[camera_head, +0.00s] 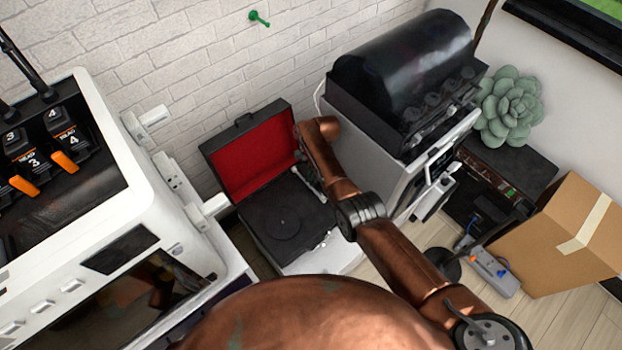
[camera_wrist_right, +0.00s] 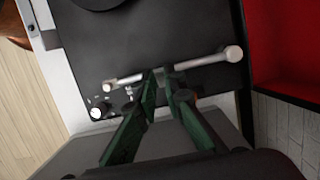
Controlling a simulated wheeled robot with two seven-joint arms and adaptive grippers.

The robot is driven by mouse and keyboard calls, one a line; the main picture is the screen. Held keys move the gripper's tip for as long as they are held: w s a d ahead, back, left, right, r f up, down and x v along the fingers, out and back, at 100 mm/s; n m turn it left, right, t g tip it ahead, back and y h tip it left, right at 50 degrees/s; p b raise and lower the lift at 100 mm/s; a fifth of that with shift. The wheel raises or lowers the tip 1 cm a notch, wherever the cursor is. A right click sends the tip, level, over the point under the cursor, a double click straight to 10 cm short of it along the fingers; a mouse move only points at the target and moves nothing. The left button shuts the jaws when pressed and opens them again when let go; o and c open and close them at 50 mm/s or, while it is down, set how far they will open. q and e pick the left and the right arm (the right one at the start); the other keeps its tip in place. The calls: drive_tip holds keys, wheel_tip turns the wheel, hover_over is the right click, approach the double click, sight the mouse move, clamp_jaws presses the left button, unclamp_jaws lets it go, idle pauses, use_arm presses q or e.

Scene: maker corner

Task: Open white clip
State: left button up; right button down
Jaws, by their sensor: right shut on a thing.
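The black record player (camera_head: 285,215) stands with its red-lined lid open in the head view. In the right wrist view its silver tonearm (camera_wrist_right: 208,61) crosses the black deck (camera_wrist_right: 140,35). A small pale piece, which looks like the white clip (camera_wrist_right: 168,78), shows at the middle of the tonearm. My right gripper (camera_wrist_right: 170,84) has its green fingers closed around this piece; the fingertips hide part of it and of the tonearm. I cannot tell whether the clip is open. In the head view the right gripper (camera_head: 307,177) is over the player's right side, partly hidden by my arm. My left gripper is out of view.
A white machine (camera_head: 185,215) stands close on the left. A white cabinet with a black-covered machine (camera_head: 400,75) stands just right of the player. A cardboard box (camera_head: 560,240) and a power strip (camera_head: 490,270) are at right. A brick wall (camera_head: 215,60) is behind.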

drive_tip(key=shift+f, duration=0.1)
drive_tip(key=c, duration=2)
unclamp_jaws()
drive_tip(key=shift+s+a+r+v, duration=0.1)
drive_tip(key=shift+s+a+v, duration=0.2)
drive_tip(key=shift+v, duration=1.35)
drive_tip(key=shift+s+a+r+v, duration=0.15)
drive_tip(key=shift+a+v, duration=0.15)
drive_tip(key=shift+v, duration=1.3)
drive_tip(key=shift+s+a+r+v, duration=0.1)
drive_tip(key=shift+s+a+v, duration=0.2)
drive_tip(key=shift+v, duration=1.35)
